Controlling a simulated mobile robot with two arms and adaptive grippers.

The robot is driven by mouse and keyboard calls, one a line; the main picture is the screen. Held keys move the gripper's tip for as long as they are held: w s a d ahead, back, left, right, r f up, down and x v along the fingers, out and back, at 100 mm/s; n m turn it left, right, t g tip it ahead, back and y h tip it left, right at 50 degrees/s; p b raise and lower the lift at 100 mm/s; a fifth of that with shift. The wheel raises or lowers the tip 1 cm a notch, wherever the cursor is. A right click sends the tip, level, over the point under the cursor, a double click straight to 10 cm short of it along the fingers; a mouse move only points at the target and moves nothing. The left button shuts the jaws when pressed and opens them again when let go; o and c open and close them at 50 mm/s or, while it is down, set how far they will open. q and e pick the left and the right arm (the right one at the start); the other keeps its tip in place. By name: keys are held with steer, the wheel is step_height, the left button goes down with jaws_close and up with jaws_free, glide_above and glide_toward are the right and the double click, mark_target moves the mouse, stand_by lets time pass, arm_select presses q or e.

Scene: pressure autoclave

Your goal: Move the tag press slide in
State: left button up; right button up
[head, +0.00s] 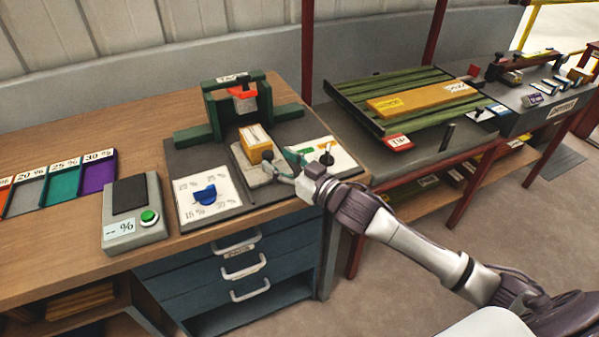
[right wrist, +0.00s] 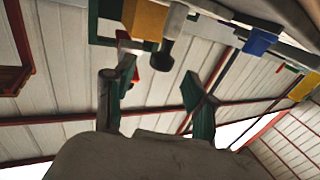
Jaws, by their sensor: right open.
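The tag press (head: 211,112) is a green frame with a red part under its top bar, standing on a dark base plate at the back of the wooden bench. Its pale slide (head: 252,172) sticks out in front of the frame and carries an orange-yellow block (head: 257,137) with a white label. A dark knob (head: 267,156) is at the slide's front. My right gripper (head: 283,164) is open beside the knob. In the right wrist view, the knob (right wrist: 163,56) appears between the spread fingers (right wrist: 160,82); contact cannot be told. My left gripper is out of view.
A white dial panel with a blue knob (head: 206,195) lies left of the slide. A grey box with a green button (head: 149,217) and colored trays (head: 61,184) are farther left. A small panel with a lever (head: 327,158) is right of the slide.

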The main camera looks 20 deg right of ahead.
steer(key=v, duration=0.7)
steer(key=shift+s, duration=0.3)
steer(key=shift+d, duration=0.1)
